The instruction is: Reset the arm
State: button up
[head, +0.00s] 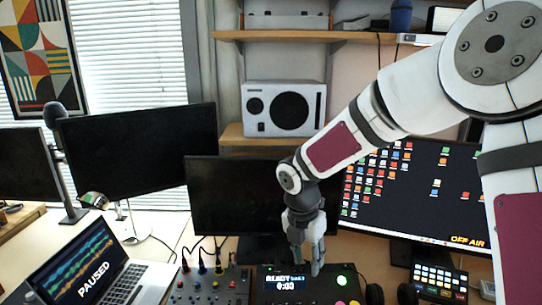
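My arm reaches in from the right in the head view, bent at the elbow and sloping down to the left. My gripper (307,262) points down above the black console with a lit display (320,290) on the desk. I cannot tell whether its fingertips touch the console, nor how far apart the fingers are. I see no object held in it.
A mixer with knobs (211,288) and a laptop showing "PAUSED" (92,268) stand left of the console. A button pad (440,281) is to the right. Dark monitors (140,152) and a lit monitor (410,190) stand behind. A shelf holds a white speaker (284,108).

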jog(key=s+d+r+m+t, duration=0.2)
jog(key=s+d+r+m, duration=0.6)
jog(key=s+r+m, duration=0.5)
jog(key=s+d+r+m+t, duration=0.1)
jog(key=s+r+m, duration=0.1)
jog(key=s+m, duration=0.4)
jog(key=s+d+r+m+t+y, duration=0.1)
jog(key=s+r+m, duration=0.1)
jog(key=s+m, duration=0.5)
jog(key=m, duration=0.3)
jog(key=shift+d+y, duration=0.3)
jog(key=shift+d, duration=0.05)
jog(key=shift+a, duration=0.1)
